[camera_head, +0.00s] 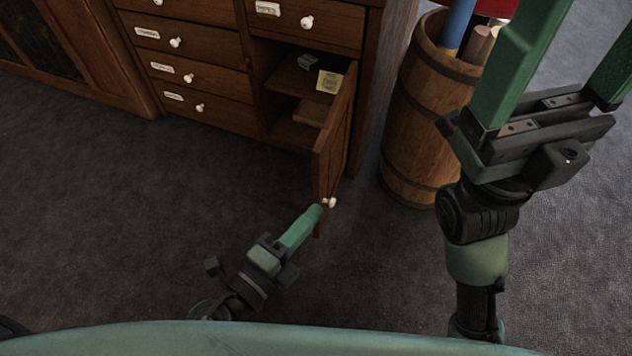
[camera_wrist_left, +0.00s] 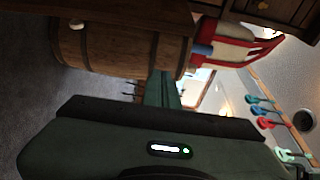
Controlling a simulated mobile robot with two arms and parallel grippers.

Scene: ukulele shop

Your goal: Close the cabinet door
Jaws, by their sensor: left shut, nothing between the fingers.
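The cabinet (camera_head: 220,60) is dark wood with a column of drawers and an open compartment on its right side. Its door (camera_head: 335,140) stands open, swung out toward me and hinged at the right, showing nearly edge-on. A white knob (camera_head: 329,202) is near the door's lower free end. My left gripper (camera_head: 315,213) is shut and empty, its tip beside the door's free edge close to the knob; I cannot tell whether they touch. It also shows in the left wrist view (camera_wrist_left: 165,92). My right gripper (camera_head: 567,70) is open and empty, raised at the right.
A wooden barrel (camera_head: 425,120) holding long rolled items stands right of the cabinet, and the left wrist view shows it too (camera_wrist_left: 120,45). Small items lie inside the compartment. Grey carpet (camera_head: 100,210) is clear in front and to the left.

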